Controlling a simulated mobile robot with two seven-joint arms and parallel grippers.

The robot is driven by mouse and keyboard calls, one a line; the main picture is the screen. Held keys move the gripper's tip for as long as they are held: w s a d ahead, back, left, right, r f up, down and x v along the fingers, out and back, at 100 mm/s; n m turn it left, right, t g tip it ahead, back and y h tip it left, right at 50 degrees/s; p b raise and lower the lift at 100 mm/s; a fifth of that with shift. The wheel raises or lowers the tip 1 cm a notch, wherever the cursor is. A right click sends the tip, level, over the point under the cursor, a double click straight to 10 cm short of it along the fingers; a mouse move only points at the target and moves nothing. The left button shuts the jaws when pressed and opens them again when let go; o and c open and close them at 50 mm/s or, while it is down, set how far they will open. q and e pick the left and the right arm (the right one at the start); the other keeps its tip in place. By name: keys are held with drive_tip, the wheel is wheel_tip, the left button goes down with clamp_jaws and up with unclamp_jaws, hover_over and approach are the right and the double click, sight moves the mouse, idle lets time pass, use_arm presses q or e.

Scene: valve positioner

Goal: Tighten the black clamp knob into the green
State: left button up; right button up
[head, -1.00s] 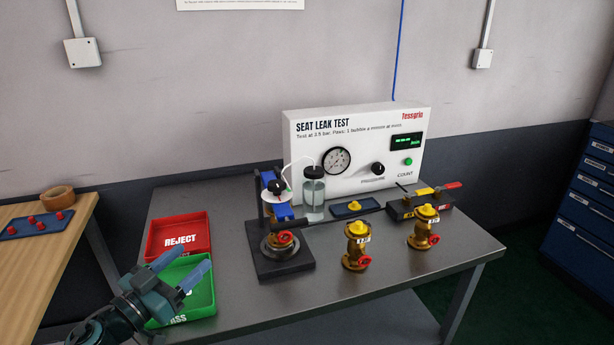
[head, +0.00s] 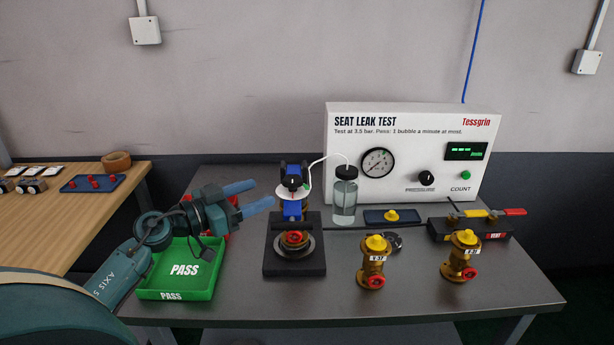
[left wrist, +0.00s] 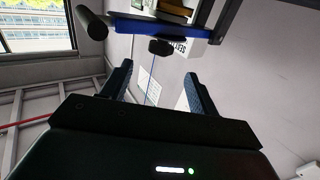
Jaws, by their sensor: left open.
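The black clamp knob (head: 292,184) sits over a pale disc at the top of the blue clamp (head: 292,208), on a black-based test stand (head: 294,270). A brass valve with a red handwheel stands in the stand under the clamp. I cannot make out a green zone on the disc. My left gripper (head: 265,193) is open and empty, just left of the clamp, with its blue fingers pointing at it. In the left wrist view a black knob (left wrist: 160,47) shows beyond and between the open fingers (left wrist: 152,88). My right gripper is not in view.
A green PASS tray (head: 178,294) lies below my left arm, with a red tray partly hidden behind it. A bubble jar (head: 344,200) with a thin tube stands right of the clamp, before the white test panel (head: 410,150). Two brass valves (head: 373,265) stand at the right.

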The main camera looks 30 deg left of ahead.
sight(300, 177)
use_arm(q)
drive_tip(key=x, duration=1.2)
drive_tip(key=shift+w, duration=0.1)
drive_tip(key=shift+c, duration=0.4)
drive_tip(key=c, duration=0.9)
